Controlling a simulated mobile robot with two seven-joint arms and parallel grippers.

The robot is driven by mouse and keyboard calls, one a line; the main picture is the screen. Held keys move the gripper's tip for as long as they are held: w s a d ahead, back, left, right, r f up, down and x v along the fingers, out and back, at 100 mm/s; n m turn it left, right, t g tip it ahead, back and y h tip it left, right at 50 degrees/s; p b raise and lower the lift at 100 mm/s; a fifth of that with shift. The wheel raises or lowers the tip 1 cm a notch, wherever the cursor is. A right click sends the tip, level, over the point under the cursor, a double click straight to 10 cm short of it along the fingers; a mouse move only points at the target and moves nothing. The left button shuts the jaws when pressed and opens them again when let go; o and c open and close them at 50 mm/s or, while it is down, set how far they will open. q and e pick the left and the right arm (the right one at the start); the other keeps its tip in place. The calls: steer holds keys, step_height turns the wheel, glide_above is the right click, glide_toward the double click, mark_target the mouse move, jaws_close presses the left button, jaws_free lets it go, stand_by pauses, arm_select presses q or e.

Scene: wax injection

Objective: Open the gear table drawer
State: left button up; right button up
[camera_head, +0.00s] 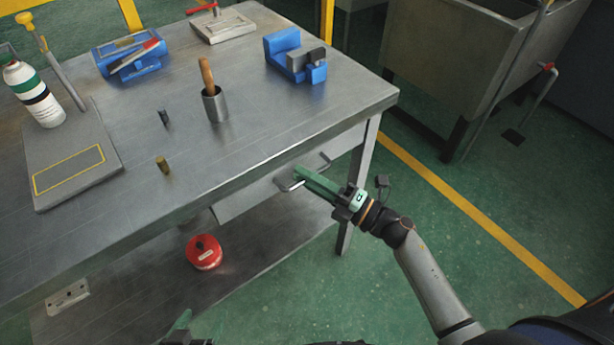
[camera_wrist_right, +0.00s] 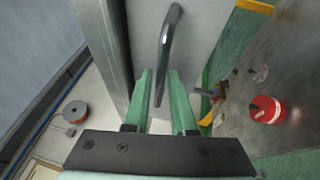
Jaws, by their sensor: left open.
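The gear table drawer (camera_head: 245,199) has a grey front under the table's front edge and looks shut or nearly so. Its metal bar handle (camera_wrist_right: 168,50) stands out from the drawer front. My right gripper (camera_head: 302,178) is at the handle. In the right wrist view its green fingers (camera_wrist_right: 160,88) are apart, with the near end of the handle between them. I cannot tell whether they touch it. My left gripper (camera_head: 182,322) shows only partly at the bottom edge, below the table and away from the drawer; it is open.
A red round can (camera_head: 204,252) is on the lower shelf. Green floor is free at the right.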

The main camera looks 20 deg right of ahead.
jaws_close()
stand_by(1.2)
